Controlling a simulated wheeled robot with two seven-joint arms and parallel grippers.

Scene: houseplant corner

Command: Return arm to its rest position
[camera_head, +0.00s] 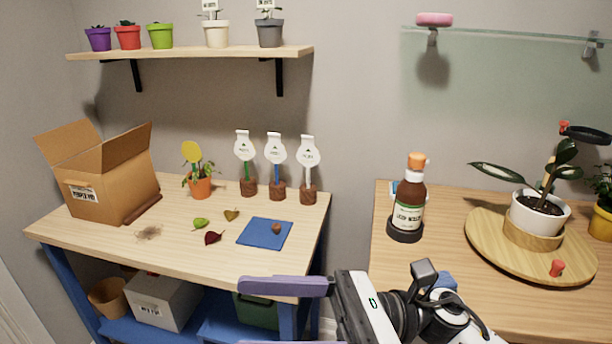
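My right gripper (245,316) is at the bottom centre, its arm coming in from the lower right. Its two purple-grey fingers point left and stand apart, with nothing seen held between them. The lower finger is partly cut off by the bottom edge of the picture. The gripper appears in front of the right front part of the left table (180,245). My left arm and gripper are not in view.
The table bears a cardboard box (98,182), a potted flower (200,187), leaves, a blue mat (282,233) and several tags. The right table (440,272) bears a brown bottle (410,205) and a round wooden tray (490,254). A gap separates the tables.

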